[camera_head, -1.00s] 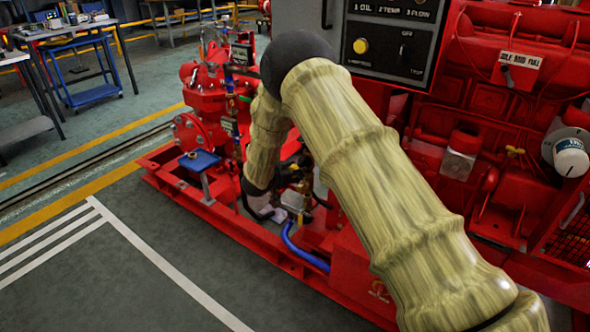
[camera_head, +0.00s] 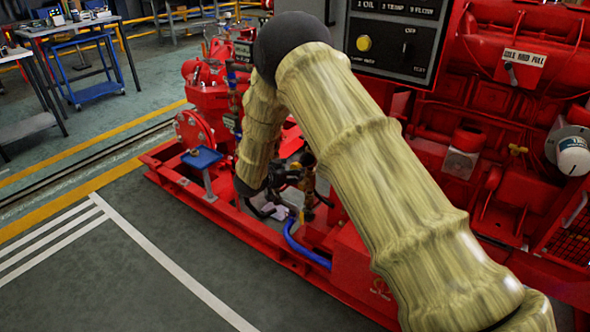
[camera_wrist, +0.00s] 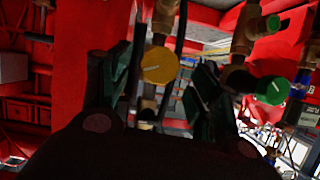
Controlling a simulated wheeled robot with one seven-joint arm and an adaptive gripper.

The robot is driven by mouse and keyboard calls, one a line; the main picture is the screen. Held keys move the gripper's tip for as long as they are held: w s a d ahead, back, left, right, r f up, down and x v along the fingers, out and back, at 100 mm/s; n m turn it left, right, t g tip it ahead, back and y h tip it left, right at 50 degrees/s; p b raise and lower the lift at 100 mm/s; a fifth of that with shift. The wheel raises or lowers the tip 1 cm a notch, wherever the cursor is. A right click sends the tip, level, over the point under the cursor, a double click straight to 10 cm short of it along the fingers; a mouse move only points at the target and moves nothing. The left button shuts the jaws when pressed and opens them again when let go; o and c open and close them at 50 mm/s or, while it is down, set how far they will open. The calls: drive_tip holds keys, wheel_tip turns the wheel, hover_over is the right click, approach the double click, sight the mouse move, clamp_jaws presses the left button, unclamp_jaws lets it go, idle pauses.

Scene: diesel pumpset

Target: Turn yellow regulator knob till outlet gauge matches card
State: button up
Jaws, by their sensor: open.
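The yellow regulator knob (camera_wrist: 160,66) is a round disc with a pale line on its face, in the upper middle of the wrist view. My gripper (camera_wrist: 157,88) is open, with one dark green finger on each side of the knob in the picture. I cannot tell whether either finger touches it. In the head view my gripper (camera_head: 287,176) is small and dark, low beside the red pumpset, and the knob is not clearly visible there. I cannot make out the outlet gauge or the card in either view.
A blue hose (camera_head: 303,248) curves below my gripper. The red skid rail (camera_head: 235,240) edges open floor at left.

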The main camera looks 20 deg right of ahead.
drive_tip(key=v, duration=0.7)
drive_tip(key=shift+s+a+r, duration=0.2)
drive_tip(key=shift+a+r, duration=0.05)
drive_tip(key=s+d+f+n+g+y, duration=0.1)
drive_tip(key=s+d+f+n+y, duration=0.25)
drive_tip(key=s+f, duration=0.85)
drive_tip(key=s+d+f+n+g+y, duration=0.1)
drive_tip(key=s+d+f+n+y, duration=0.2)
drive_tip(key=s+f, duration=0.9)
drive_tip(key=s+a+f+n+g+y, duration=0.1)
drive_tip(key=s+f+n+g+y, duration=0.3)
drive_tip(key=s, duration=0.9)
drive_tip(key=s+a+f+g, duration=0.1)
drive_tip(key=s+f+g, duration=0.15)
drive_tip(key=s, duration=1.65)
wheel_tip(320, 180, up, 20)
drive_tip(key=p, duration=1.9)
drive_tip(key=shift+s, duration=0.2)
drive_tip(key=shift+r, duration=0.15)
